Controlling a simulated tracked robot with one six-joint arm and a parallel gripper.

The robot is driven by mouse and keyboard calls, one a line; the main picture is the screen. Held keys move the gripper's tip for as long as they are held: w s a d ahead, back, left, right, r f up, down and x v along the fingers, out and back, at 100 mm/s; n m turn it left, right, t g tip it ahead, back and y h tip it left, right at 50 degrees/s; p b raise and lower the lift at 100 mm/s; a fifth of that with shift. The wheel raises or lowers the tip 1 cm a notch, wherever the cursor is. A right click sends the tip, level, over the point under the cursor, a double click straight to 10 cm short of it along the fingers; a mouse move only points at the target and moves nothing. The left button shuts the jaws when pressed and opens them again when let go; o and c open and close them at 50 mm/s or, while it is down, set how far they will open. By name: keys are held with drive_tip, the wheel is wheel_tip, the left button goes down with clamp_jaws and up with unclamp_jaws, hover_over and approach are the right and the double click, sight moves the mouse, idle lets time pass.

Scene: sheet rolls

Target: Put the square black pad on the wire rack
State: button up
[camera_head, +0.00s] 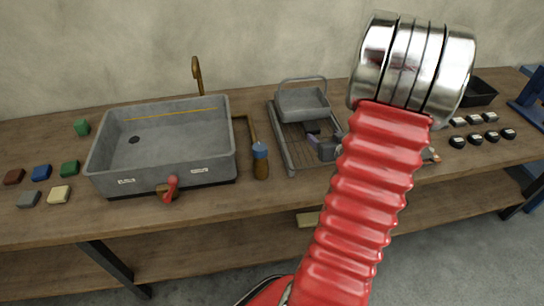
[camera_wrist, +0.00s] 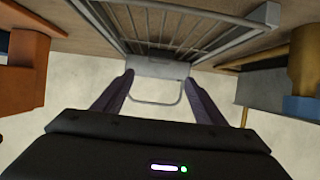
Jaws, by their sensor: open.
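The wire rack (camera_head: 291,150) stands on the bench right of the grey basin, and its bars (camera_wrist: 180,32) show at the top of the wrist view. My gripper (camera_head: 323,146) is over the rack, partly hidden behind my red arm. In the wrist view my gripper (camera_wrist: 158,80) has its two dark fingers spread, with nothing held between them. Small square dark pieces with pale tops (camera_head: 474,120) lie in a row at the right of the bench. I cannot tell whether one of them is the square black pad. A dark shape near my gripper on the rack is unclear.
A grey box with a wire handle (camera_head: 303,103) stands at the rack's back. The basin (camera_head: 165,145) and a blue-collared bottle (camera_head: 260,160) are left of the rack. Several round black pieces (camera_head: 475,141) lie at the right, near a black tray (camera_head: 480,92). Coloured blocks (camera_head: 41,173) lie far left.

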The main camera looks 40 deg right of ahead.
drive_tip(key=w+a+r+n+g, duration=0.1)
drive_tip(key=w+a+r, duration=0.2)
drive_tip(key=a+r, duration=0.45)
drive_tip(key=w+a+r+n+g, duration=0.15)
drive_tip(key=w+a+r, duration=0.3)
drive_tip(key=a, duration=0.65)
drive_tip(key=s+a+r+n+g+y, duration=0.1)
drive_tip(key=s+a, duration=0.3)
drive_tip(key=a, duration=0.5)
drive_tip(key=s+a+r+n+g+y, duration=0.1)
drive_tip(key=s+a+r+y, duration=0.1)
drive_tip(key=s+a, duration=0.3)
drive_tip(key=s+a+r+n+g+y, duration=0.1)
drive_tip(key=s+a+y, duration=0.2)
drive_tip(key=a, duration=1)
drive_tip(key=shift+s+a+r+n+y, duration=0.25)
drive_tip(key=shift+s+a+n+y, duration=0.1)
drive_tip(key=shift+s, duration=0.9)
drive_tip(key=shift+c, duration=0.5)
